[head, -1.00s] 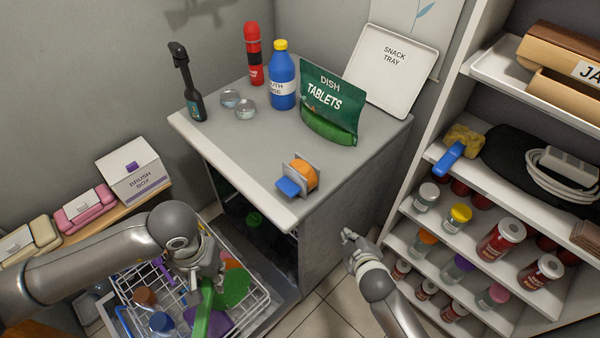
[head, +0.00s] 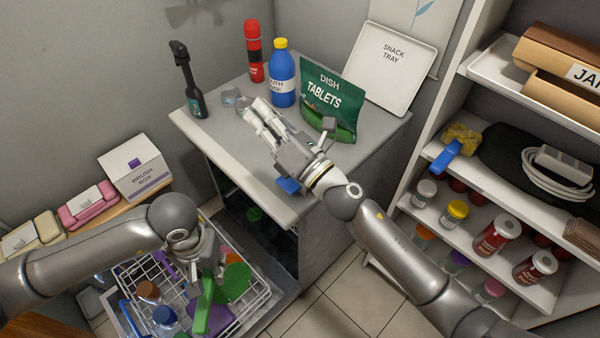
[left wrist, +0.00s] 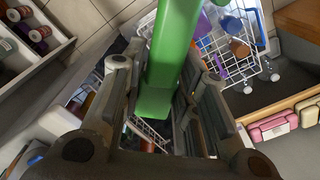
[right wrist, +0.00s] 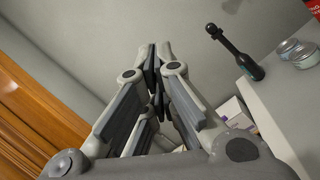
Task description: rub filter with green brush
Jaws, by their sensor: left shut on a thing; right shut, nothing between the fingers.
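My left gripper (head: 207,278) is over the dishwasher rack, shut on a long green handle (head: 204,312), which I take for the green brush. The green piece (left wrist: 170,50) fills the space between the fingers in the left wrist view; I see no bristles. My right gripper (head: 258,115) is over the counter, in front of the tablets bag. Its fingers (right wrist: 155,60) are together and empty in the right wrist view. I cannot surely identify the filter. A blue-tabbed object (head: 288,185) at the counter's front edge is mostly hidden beneath my right gripper.
The pulled-out rack (head: 262,300) holds bottles and flat coloured pieces. Shelves (head: 455,235) stand at right.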

